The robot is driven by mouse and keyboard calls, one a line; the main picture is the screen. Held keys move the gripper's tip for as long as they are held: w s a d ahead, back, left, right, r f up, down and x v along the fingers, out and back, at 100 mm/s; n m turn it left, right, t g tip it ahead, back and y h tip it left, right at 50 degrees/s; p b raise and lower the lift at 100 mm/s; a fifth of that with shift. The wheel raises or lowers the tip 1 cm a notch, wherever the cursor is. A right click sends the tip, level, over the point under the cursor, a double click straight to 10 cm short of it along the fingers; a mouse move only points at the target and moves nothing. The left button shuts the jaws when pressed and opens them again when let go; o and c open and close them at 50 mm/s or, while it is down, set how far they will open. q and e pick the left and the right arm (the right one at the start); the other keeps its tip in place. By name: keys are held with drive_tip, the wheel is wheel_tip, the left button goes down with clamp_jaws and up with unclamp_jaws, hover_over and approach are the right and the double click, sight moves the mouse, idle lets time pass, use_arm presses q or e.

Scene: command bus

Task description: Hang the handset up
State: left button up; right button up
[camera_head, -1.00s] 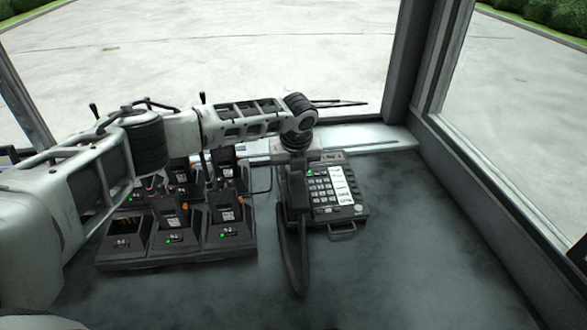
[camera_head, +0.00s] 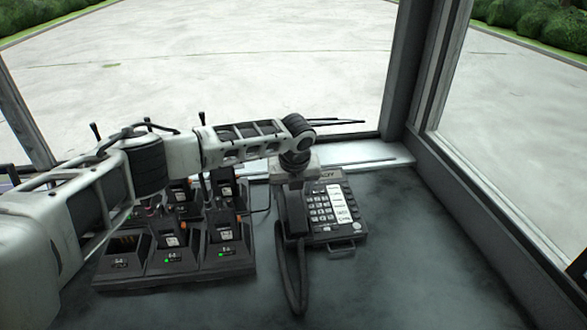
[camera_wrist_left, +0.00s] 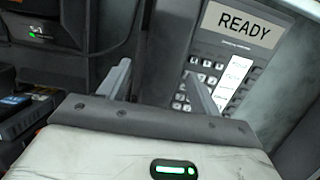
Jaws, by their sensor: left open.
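The dark handset (camera_head: 296,216) lies along the left side of the desk phone (camera_head: 335,214), and its cord (camera_head: 293,285) loops down in front. I cannot tell whether it sits fully in its cradle. My left gripper (camera_head: 293,186) is over the handset's upper part, pointing down; its fingers are largely hidden in the head view. In the left wrist view, its two fingers (camera_wrist_left: 160,85) stand apart, with a dark surface between and beyond them. The phone's display (camera_wrist_left: 240,30) reads READY there. My right gripper is not in view.
A charger rack (camera_head: 180,270) with several radios stands left of the phone, under my left arm. The window frame post (camera_head: 402,75) and sill are behind and to the right. The desk right of the phone (camera_head: 430,260) is clear.

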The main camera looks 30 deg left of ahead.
use_arm(q)
drive_tip(key=v, duration=1.6)
drive_tip(key=shift+b, duration=0.35)
